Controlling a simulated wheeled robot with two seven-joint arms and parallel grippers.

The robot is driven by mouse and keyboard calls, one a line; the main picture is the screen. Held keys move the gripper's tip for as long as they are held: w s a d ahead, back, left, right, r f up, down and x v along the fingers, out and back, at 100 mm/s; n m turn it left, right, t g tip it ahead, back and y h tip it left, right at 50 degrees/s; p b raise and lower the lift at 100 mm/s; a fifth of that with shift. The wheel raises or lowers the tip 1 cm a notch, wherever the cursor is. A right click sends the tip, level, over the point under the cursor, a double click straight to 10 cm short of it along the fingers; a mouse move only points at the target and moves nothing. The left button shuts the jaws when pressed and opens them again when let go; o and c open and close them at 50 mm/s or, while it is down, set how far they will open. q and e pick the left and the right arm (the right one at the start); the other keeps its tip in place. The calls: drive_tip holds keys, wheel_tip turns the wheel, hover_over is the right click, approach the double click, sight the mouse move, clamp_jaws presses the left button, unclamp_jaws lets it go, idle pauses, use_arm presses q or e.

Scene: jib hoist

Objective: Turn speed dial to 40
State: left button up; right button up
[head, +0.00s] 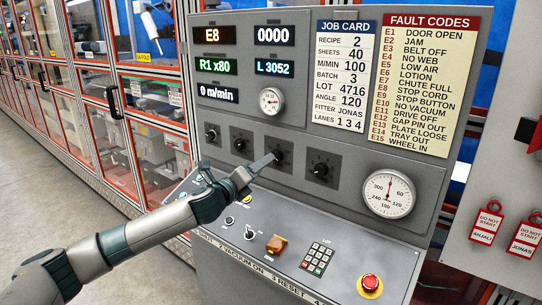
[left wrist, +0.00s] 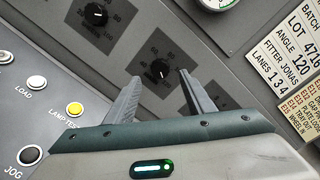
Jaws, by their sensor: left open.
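A row of dark square dial plates with black knobs runs across the grey console; their name labels are too small to read, so I cannot tell which is the speed dial. My left gripper (head: 272,158) is at the third dial (head: 284,151), partly covering it. In the left wrist view, my open left gripper (left wrist: 161,76) has one finger on each side of that dial's black knob (left wrist: 158,68); contact cannot be told. Numbers ring the knob, but its pointer setting is unclear. A display (head: 218,93) reads 0 m/min. My right gripper is not in view.
Neighbouring dials stand left (head: 240,145) and right (head: 320,169). Below are a keypad (head: 317,258), an amber switch (head: 276,244) and a red stop button (head: 370,284). A round gauge (head: 388,194) is at right. A yellow lamp-test button (left wrist: 75,109) lies near the gripper.

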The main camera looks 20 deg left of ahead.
use_arm(q)
drive_tip(key=p+x, duration=0.1)
drive_tip(key=x, duration=0.5)
drive_tip(key=shift+w, duration=0.1)
drive_tip(key=shift+c, duration=0.3)
drive_tip(key=c, duration=1)
